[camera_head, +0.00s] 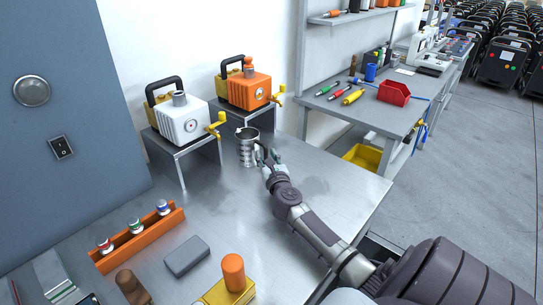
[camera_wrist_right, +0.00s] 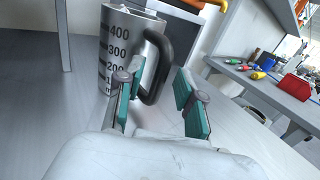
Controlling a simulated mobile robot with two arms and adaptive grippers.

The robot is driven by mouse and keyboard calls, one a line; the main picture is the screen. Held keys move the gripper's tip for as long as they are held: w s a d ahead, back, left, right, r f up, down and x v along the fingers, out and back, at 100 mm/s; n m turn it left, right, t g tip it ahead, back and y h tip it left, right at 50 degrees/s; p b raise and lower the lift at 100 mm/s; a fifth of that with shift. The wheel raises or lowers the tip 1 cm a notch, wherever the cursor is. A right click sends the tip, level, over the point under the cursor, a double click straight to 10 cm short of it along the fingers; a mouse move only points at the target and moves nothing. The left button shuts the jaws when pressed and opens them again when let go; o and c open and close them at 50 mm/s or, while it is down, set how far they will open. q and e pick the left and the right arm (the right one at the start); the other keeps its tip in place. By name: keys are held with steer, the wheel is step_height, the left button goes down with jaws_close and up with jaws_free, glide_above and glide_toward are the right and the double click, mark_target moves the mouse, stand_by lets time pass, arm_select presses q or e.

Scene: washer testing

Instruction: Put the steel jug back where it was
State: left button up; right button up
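The steel jug (camera_head: 247,148) stands upright on the metal table, in front of the gap between the white and orange machines. In the right wrist view the jug (camera_wrist_right: 122,55) shows dark volume marks and a black handle (camera_wrist_right: 160,70) facing my gripper. My right gripper (camera_head: 268,157) is at the handle side of the jug. In the wrist view its teal-padded fingers (camera_wrist_right: 160,84) are apart, with the handle between or just beyond their tips; I see no firm contact. My left gripper is not in view.
A white machine (camera_head: 182,120) and an orange machine (camera_head: 250,88) with yellow taps stand on metal stands behind the jug. An orange rack (camera_head: 140,245) with small jars, a grey block (camera_head: 186,256) and handled tools are at the front left. The table (camera_head: 335,195) is clear right of the jug.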

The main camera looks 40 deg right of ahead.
steer(key=v, duration=1.1)
steer(key=shift+r, duration=0.1)
steer(key=shift+d, duration=0.1)
